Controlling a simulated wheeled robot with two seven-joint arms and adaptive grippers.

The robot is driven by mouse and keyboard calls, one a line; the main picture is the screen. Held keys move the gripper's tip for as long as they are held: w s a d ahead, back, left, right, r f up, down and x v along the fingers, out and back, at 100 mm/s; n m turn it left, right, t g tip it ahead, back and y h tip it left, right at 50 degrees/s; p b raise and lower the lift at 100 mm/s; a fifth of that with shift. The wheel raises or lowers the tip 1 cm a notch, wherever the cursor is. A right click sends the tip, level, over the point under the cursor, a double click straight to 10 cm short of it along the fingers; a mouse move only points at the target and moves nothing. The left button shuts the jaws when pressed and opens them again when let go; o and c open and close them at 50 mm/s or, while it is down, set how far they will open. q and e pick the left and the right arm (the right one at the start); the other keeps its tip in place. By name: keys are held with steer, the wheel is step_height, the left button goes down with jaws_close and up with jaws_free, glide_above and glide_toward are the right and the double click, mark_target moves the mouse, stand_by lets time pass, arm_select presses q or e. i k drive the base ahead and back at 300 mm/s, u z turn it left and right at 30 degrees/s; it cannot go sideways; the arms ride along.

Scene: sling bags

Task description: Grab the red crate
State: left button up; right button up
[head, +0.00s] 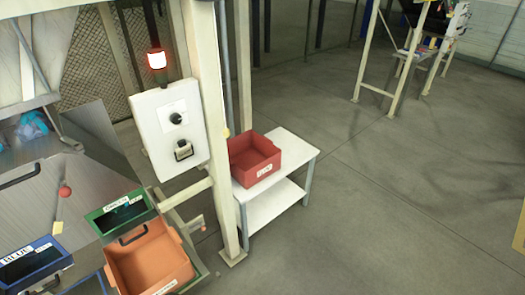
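The red crate (266,174) stands upright on the top of a small white two-tier table (297,150), just right of a cream post, in the middle of the head view. It has a white label on its front, and the part of its inside that shows looks empty. The post stands close against its left side. Neither of my grippers shows in the head view, and nothing is holding the crate.
A cream post (212,120) carries a white control box (168,130) with a red lamp. An orange crate (150,262) sits at the lower left near green- and blue-framed bins. Open grey floor (390,210) lies right of the table. A cream frame stands far right.

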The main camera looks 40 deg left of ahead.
mark_target(253, 158)
steer(key=u, duration=0.3)
steer(key=i, duration=1.15)
steer(key=u, duration=1.6)
steer(key=i, duration=0.85)
steer(key=u, duration=0.8)
